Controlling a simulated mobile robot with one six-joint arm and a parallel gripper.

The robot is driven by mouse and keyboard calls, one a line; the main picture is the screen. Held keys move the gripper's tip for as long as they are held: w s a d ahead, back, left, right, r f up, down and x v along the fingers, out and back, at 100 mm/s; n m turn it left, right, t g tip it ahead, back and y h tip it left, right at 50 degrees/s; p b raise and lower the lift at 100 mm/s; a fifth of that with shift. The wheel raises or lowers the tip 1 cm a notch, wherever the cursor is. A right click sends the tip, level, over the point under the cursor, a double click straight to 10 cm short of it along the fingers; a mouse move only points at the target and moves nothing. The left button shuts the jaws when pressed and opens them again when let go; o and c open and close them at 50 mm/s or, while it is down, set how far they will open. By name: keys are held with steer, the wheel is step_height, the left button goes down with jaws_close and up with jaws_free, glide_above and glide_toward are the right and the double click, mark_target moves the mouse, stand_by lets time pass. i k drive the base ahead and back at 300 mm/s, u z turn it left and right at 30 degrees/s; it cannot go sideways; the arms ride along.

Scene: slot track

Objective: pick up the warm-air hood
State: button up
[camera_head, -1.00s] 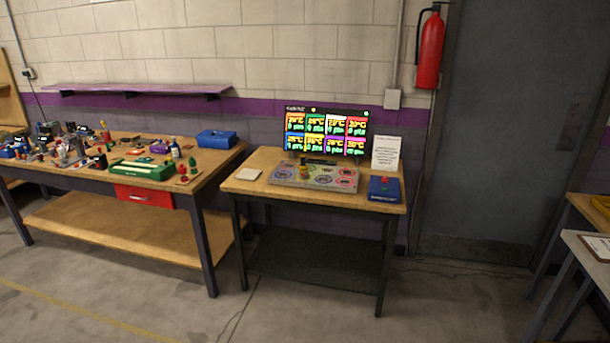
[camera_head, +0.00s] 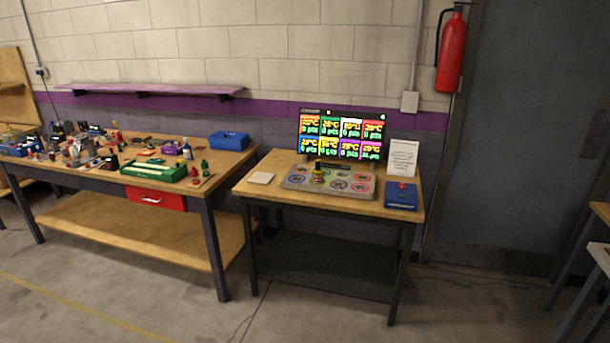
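I cannot make out for certain which thing is the warm-air hood. A small dark-topped piece with yellow and red (camera_head: 318,174) stands on the grey board with coloured rings (camera_head: 296,184), on the small table (camera_head: 262,194). A blue box with a red knob (camera_head: 401,197) sits at that table's right end. Many small items crowd the long workbench (camera_head: 100,181) at left, too small to tell apart. My gripper is not in view.
A lit display (camera_head: 341,135) and a white card (camera_head: 403,157) stand at the small table's back. A pale square pad (camera_head: 261,178) lies at its left. A green tray (camera_head: 153,172) and blue case (camera_head: 229,141) are on the workbench. Floor in front is clear.

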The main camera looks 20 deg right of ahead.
mark_target(318, 178)
steer(key=u, duration=0.45)
steer(key=i, duration=0.8)
steer(key=u, duration=0.55)
steer(key=i, duration=1.6)
steer(key=z, duration=0.35)
steer(key=i, duration=0.7)
steer(key=z, duration=1.05)
steer(key=i, duration=0.7)
steer(key=z, duration=0.75)
